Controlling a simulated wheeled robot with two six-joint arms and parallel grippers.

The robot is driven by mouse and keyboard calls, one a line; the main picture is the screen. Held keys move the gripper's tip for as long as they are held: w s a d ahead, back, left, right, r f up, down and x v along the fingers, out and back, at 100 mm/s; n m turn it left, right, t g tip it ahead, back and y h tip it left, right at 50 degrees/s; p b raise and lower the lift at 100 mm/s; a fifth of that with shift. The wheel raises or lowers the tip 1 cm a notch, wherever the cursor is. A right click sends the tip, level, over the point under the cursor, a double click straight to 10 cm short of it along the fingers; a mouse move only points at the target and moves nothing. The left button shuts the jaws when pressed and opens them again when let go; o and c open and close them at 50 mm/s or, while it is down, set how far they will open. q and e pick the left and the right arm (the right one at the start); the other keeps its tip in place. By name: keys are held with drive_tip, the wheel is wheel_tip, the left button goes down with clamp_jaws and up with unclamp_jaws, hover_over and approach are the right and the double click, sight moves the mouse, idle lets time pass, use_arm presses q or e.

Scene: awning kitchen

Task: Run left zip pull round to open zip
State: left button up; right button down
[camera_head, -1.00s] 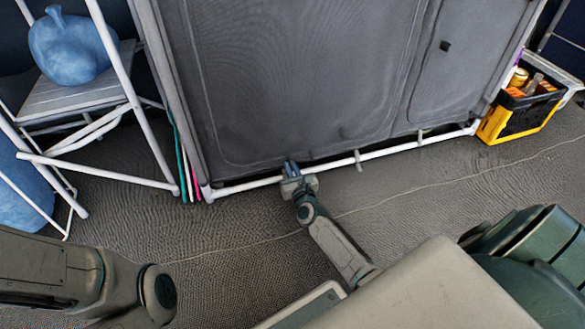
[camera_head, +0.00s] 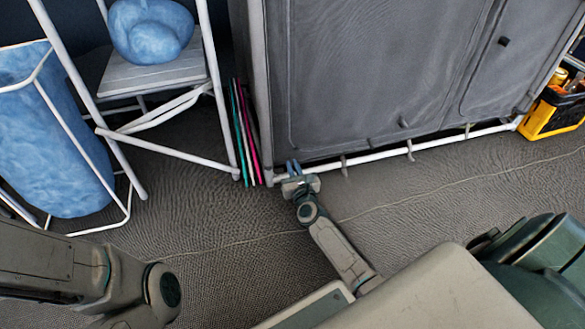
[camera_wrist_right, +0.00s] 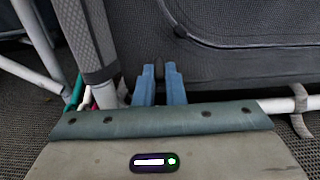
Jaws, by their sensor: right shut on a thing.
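The grey fabric cupboard (camera_head: 370,70) stands ahead, with a zip seam (camera_head: 291,120) curving round the lower left corner of its left door; the seam also shows in the right wrist view (camera_wrist_right: 190,38). My right gripper (camera_head: 293,168) is low at the cupboard's front left corner. In the right wrist view its blue fingers (camera_wrist_right: 160,82) are shut on a small dark piece (camera_wrist_right: 159,70), which looks like the left zip pull and is mostly hidden between them. My left arm shows at lower left, but its gripper is out of view.
A white pole (camera_head: 375,156) runs along the cupboard's bottom. Coloured flat items (camera_head: 245,140) stand by its left side. A white-framed chair (camera_head: 150,75) with a blue bag (camera_head: 150,30) is at left. A black-and-yellow crate (camera_head: 555,112) is at right. The grey floor is clear in front.

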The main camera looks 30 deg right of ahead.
drive_tip(key=shift+a, duration=0.2)
drive_tip(key=c, duration=1.5)
unclamp_jaws()
drive_tip(key=shift+a, duration=0.15)
drive_tip(key=shift+p+v, duration=0.75)
drive_tip(key=shift+v, duration=3)
